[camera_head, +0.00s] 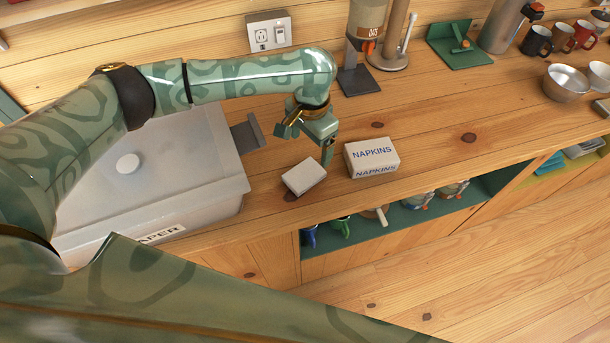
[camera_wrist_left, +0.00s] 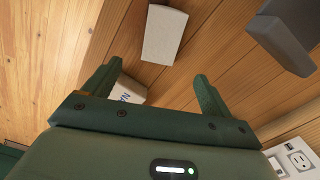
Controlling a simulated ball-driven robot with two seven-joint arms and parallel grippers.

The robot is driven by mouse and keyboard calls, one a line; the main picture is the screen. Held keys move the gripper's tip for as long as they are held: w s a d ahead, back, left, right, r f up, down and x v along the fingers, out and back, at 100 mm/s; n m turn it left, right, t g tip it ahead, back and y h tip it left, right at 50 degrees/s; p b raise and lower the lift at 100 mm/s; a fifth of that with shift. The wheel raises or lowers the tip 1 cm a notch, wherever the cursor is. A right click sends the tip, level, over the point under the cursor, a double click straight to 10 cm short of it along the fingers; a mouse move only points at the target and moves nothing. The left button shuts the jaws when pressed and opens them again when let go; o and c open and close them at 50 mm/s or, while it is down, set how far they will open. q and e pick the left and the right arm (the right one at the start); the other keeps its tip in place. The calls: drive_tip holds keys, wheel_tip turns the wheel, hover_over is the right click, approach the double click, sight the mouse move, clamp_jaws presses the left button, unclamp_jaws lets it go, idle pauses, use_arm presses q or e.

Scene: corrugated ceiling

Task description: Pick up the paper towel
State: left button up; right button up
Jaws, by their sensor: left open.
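A plain white block (camera_head: 304,177), which may be the folded paper towel, lies on the wooden counter; no roll of towel is clearly seen. It also shows in the left wrist view (camera_wrist_left: 164,35), beyond the fingertips. My left gripper (camera_head: 307,142) is open and empty, above the counter just behind the block and apart from it. In the left wrist view its two fingers (camera_wrist_left: 157,76) are spread wide. A white box marked NAPKINS (camera_head: 372,157) stands right of the block; one finger partly covers it in the wrist view. My right gripper is not in view.
A grey bin marked PAPER (camera_head: 150,185) stands left of the block, with a dark grey bracket (camera_head: 247,132) at its side. A wooden post holder (camera_head: 390,55) and a dispenser (camera_head: 360,70) stand behind. Mugs sit on a shelf below the counter edge.

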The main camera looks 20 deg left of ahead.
use_arm(q)
drive_tip(key=b, duration=0.1)
hover_over(307, 172)
drive_tip(key=w, duration=0.1)
wheel_tip(307, 172, down, 4)
drive_tip(key=shift+d+f, duration=0.1)
drive_tip(key=shift+f, duration=0.4)
drive_tip(key=shift+s+f, duration=0.15)
drive_tip(key=shift+f, duration=0.2)
drive_tip(key=f, duration=0.1)
drive_tip(key=f+b, duration=0.2)
drive_tip(key=f, duration=0.1)
drive_tip(key=shift+s, duration=0.35)
drive_tip(key=shift+f, duration=0.35)
drive_tip(key=shift+r, duration=0.1)
drive_tip(key=c, duration=1.2)
drive_tip(key=shift+o, duration=0.2)
